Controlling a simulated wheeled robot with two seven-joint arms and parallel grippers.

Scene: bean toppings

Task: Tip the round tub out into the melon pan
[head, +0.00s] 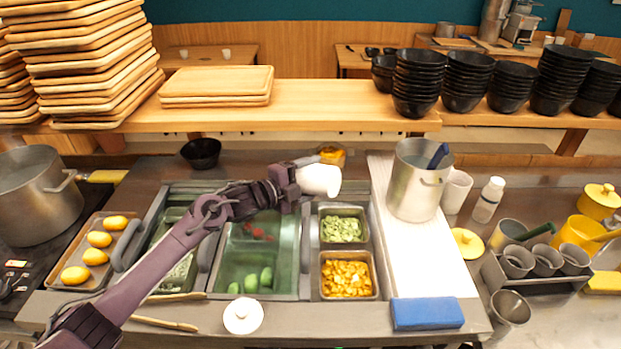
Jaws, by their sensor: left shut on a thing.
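My left gripper (290,184) is shut on a white round tub (320,180). The tub is held in the air, tilted on its side, above the back end of the counter pans. Its inside cannot be seen. A metal pan of pale green pieces, which looks like the melon pan (343,209), sits just below and in front of the tub, to its right. The tub is apart from this pan. My right gripper is not in view.
A pan of orange chunks (347,276) sits in front of the green one. Left of them are sunken bins (228,290) with sliding covers. A tall steel pot (418,180) stands on the white board at right. A white round lid (243,315) lies at the front edge.

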